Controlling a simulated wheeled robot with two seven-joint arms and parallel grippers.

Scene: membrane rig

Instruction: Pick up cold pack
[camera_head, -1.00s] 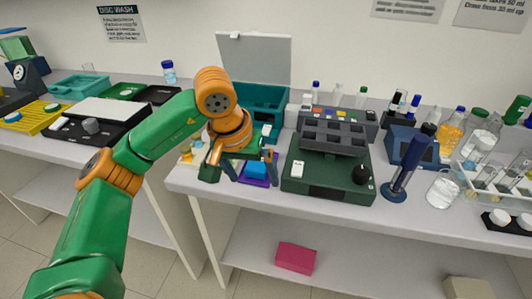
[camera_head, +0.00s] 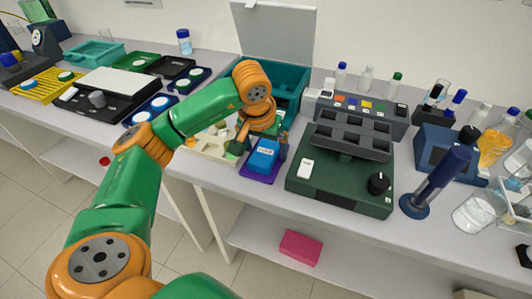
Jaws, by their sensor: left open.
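The cold pack (camera_head: 263,156) is a blue block with a white label, lying on a small purple mat (camera_head: 256,176) near the front edge of the bench. My left gripper (camera_head: 261,148) is open over the pack, with one finger toward its left side and the other toward its right side. I cannot tell whether the fingers touch it. The far part of the pack is hidden under the gripper. My right gripper is not in view.
A teal bin (camera_head: 290,84) with a raised grey lid stands behind the gripper. A dark green device (camera_head: 340,185) with a grey rack is close on the right. A cream tray (camera_head: 206,148) with small items lies left. A pink box (camera_head: 300,247) sits on the lower shelf.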

